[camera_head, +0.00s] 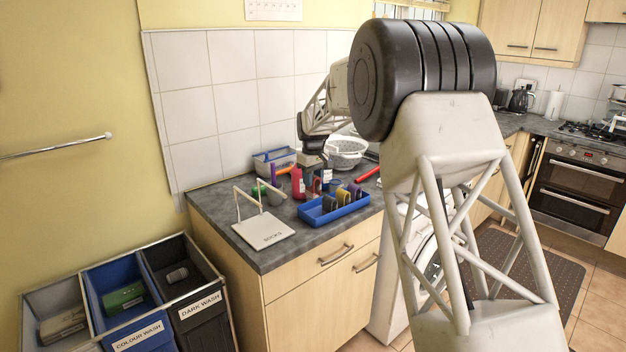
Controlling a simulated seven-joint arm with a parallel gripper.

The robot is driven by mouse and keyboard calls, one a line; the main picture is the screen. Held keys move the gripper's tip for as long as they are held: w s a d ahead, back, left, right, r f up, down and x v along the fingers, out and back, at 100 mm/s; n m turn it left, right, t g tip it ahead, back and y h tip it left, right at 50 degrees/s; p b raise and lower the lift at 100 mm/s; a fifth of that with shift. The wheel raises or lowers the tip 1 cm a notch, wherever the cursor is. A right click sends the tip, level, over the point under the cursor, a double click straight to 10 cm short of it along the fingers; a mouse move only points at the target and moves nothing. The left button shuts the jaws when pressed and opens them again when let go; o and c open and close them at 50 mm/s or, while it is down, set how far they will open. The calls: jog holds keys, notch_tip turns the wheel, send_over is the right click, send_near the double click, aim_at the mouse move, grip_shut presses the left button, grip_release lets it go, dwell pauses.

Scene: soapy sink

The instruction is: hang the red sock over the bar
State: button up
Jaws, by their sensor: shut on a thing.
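My gripper (316,163) is over the worktop, small and partly hidden by my own arm. It is shut on what looks like the red sock (316,186), a small dark red shape just below it, at the back left of the blue tray. The exact grip is too small to make out. I see nothing hanging on the bar.
The blue tray (326,219) holds several rolled items. A red bottle (297,182) and a purple item (273,174) stand between stand and gripper. Laundry bins (139,334) stand below left; a rail (55,147) is on the wall.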

jog(key=shift+a, duration=0.1)
jog(key=s+a+r, duration=0.1)
jog(key=a+r, duration=0.1)
jog(key=a, duration=0.2)
jog(key=s+a+r, duration=0.1)
jog(key=a+r, duration=0.2)
jog(key=a, duration=0.2)
jog(key=s+a+r, duration=0.1)
jog(key=a+r, duration=0.1)
jog(key=a, duration=0.3)
jog(key=shift+a+r, duration=0.2)
jog(key=shift+a, duration=0.05)
jog(key=shift+s+a, duration=0.15)
jog(key=shift+s, duration=0.05)
send_over(244, 193)
jog(key=shift+w, duration=0.2)
jog(key=shift+f, duration=3.95)
jog(key=shift+f, duration=0.1)
jog(key=o, duration=1)
